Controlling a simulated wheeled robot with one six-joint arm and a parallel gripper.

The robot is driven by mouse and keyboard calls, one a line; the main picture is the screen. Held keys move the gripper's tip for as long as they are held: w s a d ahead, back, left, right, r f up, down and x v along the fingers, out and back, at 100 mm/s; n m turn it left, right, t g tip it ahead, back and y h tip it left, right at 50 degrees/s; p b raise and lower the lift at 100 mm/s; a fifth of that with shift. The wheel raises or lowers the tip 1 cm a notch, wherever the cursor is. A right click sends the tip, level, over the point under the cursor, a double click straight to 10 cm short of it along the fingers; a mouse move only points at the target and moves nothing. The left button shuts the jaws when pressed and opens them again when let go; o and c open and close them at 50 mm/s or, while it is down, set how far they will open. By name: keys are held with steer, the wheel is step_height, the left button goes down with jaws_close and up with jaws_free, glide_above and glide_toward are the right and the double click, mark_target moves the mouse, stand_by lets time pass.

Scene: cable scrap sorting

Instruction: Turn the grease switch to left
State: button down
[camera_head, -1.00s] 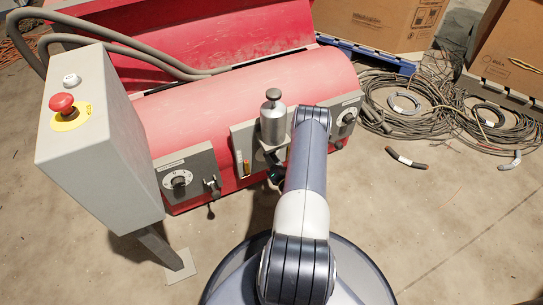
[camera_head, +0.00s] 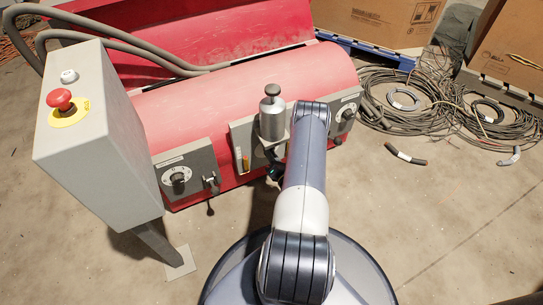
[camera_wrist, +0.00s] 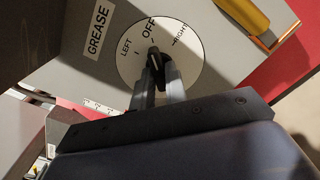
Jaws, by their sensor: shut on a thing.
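The grease switch is a black knob (camera_wrist: 155,61) on a round white dial (camera_wrist: 133,66) marked LEFT, OFF and RIGHT, beside a GREASE label (camera_wrist: 98,30) in the wrist view. The knob's tip points about at OFF. My gripper (camera_wrist: 157,75) has one grey finger on each side of the knob and is shut on it. In the head view my arm covers the dial, and only a dark part of my gripper (camera_head: 274,172) shows below the metal grease cylinder (camera_head: 272,118).
A yellow-brown tube (camera_wrist: 245,14) is close by the dial. On the red machine (camera_head: 230,101), another dial panel (camera_head: 186,172) with a small lever is to the left and one (camera_head: 344,116) to the right. A grey box with a red button (camera_head: 60,99) stands at left.

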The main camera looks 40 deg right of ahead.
steer(key=shift+n+b, duration=1.8)
steer(key=shift+n, duration=2.4)
steer(key=c, duration=1.4)
jaws_free()
steer(key=shift+c, duration=0.2)
steer(key=shift+d, duration=0.1)
